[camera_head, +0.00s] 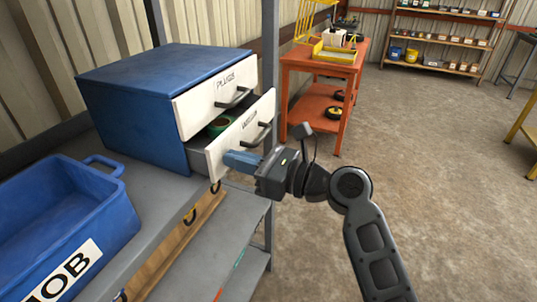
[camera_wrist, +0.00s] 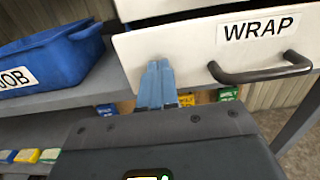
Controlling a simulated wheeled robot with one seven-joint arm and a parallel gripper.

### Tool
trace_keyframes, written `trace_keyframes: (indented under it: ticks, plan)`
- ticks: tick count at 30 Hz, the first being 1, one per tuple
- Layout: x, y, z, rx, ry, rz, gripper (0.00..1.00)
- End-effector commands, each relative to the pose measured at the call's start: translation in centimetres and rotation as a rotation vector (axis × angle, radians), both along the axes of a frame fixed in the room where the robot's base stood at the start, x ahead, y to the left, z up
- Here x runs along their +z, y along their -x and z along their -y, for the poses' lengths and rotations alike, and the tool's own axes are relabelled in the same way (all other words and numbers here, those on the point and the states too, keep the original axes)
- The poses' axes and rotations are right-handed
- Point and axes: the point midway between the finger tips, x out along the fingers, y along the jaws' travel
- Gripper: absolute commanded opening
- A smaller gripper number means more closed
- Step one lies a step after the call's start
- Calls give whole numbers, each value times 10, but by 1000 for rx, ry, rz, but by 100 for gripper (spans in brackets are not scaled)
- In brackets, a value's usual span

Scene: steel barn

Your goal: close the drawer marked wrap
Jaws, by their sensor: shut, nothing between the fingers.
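A blue cabinet (camera_head: 130,85) with two white-fronted drawers stands on a grey shelf. The lower drawer, marked WRAP (camera_wrist: 285,40), is pulled out; its front (camera_head: 218,158) also shows in the head view, with a dark bar handle (camera_wrist: 258,73). A green and reddish-brown round thing (camera_head: 219,124) shows inside it. The upper drawer (camera_head: 207,100) also stands out somewhat, by a smaller amount. My gripper (camera_wrist: 157,66) is shut and empty, its blue fingertips at the left part of the WRAP drawer's front, left of the handle. I cannot tell whether they touch it.
A blue bin (camera_head: 75,190) marked JOB stands on the same shelf (camera_head: 165,205) to the left. A grey post (camera_head: 269,60) rises beside the cabinet. An orange cart (camera_head: 318,90) stands behind. The floor to the right is clear.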

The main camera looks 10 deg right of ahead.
Motion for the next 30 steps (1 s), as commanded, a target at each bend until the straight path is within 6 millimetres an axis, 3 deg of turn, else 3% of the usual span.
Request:
trace_keyframes:
  ticks: [3, 9, 30]
  plan:
    - [3, -13, -20, 4, 1, -1, 0]
    - [1, -28, -39, 2, 1, 0, 0]
    - [3, -35, -50, 3, 0, 5, 0]
